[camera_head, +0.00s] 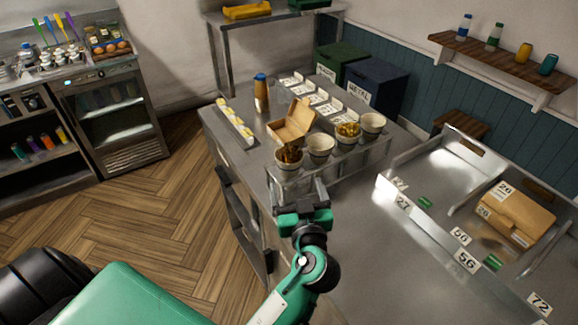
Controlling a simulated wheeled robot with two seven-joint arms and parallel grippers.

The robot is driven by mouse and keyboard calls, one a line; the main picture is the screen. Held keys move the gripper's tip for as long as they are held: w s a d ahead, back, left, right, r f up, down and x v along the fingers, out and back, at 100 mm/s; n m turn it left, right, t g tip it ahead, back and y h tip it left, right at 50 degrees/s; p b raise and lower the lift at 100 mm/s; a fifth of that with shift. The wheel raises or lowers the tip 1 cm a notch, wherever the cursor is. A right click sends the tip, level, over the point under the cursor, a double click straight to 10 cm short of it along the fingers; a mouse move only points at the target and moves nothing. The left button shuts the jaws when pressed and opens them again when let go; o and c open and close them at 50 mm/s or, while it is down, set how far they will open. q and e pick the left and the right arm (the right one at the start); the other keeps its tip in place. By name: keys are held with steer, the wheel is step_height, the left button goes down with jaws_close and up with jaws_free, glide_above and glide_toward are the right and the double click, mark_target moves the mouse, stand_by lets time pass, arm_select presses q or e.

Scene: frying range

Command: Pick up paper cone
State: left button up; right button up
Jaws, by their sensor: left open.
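Several white paper cones stand in a metal rack (345,160) on the steel counter. The nearest cone (280,158) holds something brown. Beside it is an empty-looking cone (320,150), then a cone with yellow fries (347,139). A fourth cone (373,126) stands at the right end and looks empty. My left gripper (299,184) is open just in front of the rack's near end, below the nearest cones in the picture. Nothing shows between its fingers, and whether it touches the rack cannot be told. My right gripper is out of view.
An open cardboard box (292,123), a brown bottle (261,93) and a tray of yellow items (236,122) stand behind the rack. Steel bins with number tags and a closed carton (515,219) lie right. The counter is bare right of my left arm.

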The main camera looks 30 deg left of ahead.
mark_target(291, 166)
arm_select(q)
steer(key=p+x, duration=0.1)
steer(key=x, duration=0.3)
steer(key=shift+w+a, duration=0.15)
steer(key=shift+w+a+r+p, duration=0.1)
steer(key=shift+w+p, duration=0.05)
steer(key=shift+p, duration=0.2)
steer(key=p+x, duration=0.3)
steer(key=x, duration=0.1)
steer(key=shift+r, duration=0.1)
steer(key=shift+w+a, duration=0.25)
steer(key=shift+w, duration=0.05)
steer(key=shift+f, duration=0.2)
steer(key=shift+c, duration=1.3)
steer(key=c, duration=1.4)
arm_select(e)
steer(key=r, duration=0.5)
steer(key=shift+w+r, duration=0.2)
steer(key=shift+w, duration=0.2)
